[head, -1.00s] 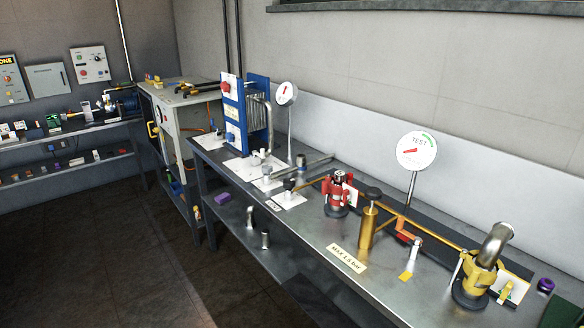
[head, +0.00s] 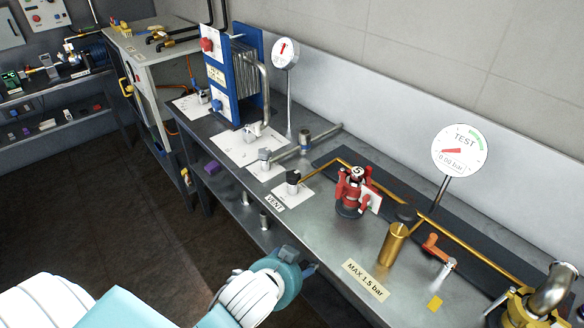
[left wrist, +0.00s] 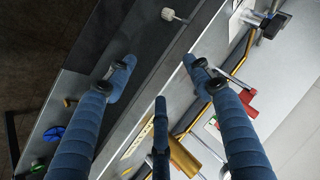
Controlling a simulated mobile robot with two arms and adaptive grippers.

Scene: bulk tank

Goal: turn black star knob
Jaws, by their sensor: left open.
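A small black knob (head: 293,178) sits on a valve on a white plate beside the VENT label (head: 275,203), near the bench's front edge. Its star shape is too small to make out. A dark knob on a white plate, probably the same one, shows at the top right of the left wrist view (left wrist: 273,25). My left gripper (head: 312,268) is in front of the bench, apart from the knob and nearer to me. In the left wrist view its blue fingers (left wrist: 158,68) are spread with nothing between them. My right gripper is not in view.
On the bench stand a red valve (head: 352,190), a brass pump cylinder (head: 394,243) with a black top, an orange lever (head: 435,245) and a TEST gauge (head: 459,151). A blue plate exchanger (head: 232,75) stands behind. The floor in front is clear.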

